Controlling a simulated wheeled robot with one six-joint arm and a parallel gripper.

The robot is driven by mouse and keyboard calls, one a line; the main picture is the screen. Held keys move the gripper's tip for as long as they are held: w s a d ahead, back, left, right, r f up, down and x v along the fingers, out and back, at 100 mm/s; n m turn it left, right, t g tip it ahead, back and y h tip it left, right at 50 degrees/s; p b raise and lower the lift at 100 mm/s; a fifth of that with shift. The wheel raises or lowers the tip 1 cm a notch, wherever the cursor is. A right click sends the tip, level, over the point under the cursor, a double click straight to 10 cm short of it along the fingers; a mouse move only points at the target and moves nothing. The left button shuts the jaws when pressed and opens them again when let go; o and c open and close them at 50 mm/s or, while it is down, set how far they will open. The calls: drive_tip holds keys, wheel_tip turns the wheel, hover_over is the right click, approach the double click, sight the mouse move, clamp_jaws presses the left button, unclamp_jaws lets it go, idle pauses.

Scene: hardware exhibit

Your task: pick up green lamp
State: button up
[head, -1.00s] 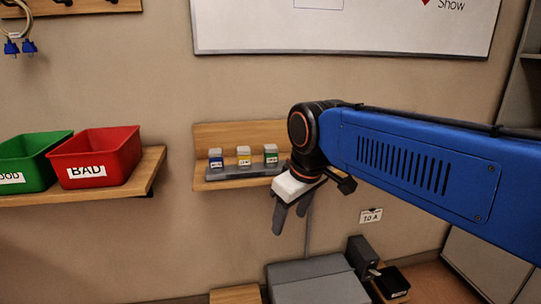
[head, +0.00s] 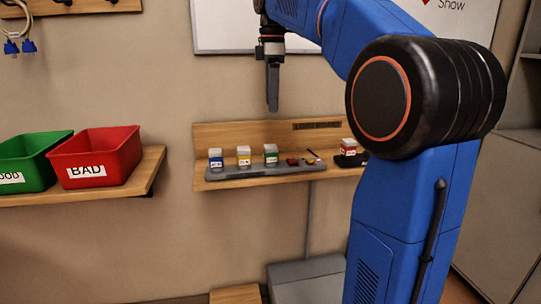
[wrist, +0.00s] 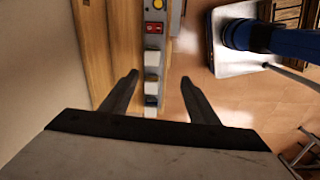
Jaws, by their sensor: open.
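The green lamp (head: 271,154) is a small block with a white top and a green label, standing upright on a grey strip on the wooden shelf. It is the rightmost of three similar blocks. From above, its white top seems to be the uppermost one in the wrist view (wrist: 152,55). My gripper (head: 272,106) points down above the green lamp, clearly apart from it. In the wrist view my gripper (wrist: 160,76) is open and empty, its two fingers spread with the row of white tops between and beyond them.
A yellow lamp (head: 244,155) and a blue lamp (head: 216,158) stand close to the left. Red switches (head: 293,161) sit to the right on the strip. A red lamp (head: 348,147) stands on a black base. The shelf's wooden backboard (head: 225,133) rises behind. Red bin (head: 95,155) stands left.

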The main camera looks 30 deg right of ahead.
drive_tip(key=w+d+r+n, duration=0.1)
drive_tip(key=w, duration=0.1)
hover_over(271, 146)
drive_tip(key=f, duration=1.1)
drive_tip(key=shift+s+f, duration=0.15)
drive_tip(key=shift+s, duration=0.05)
drive_tip(key=shift+w+f, duration=0.2)
drive_tip(key=shift+f, duration=2.75)
drive_tip(key=shift+c, duration=0.6)
drive_tip(key=c, duration=1)
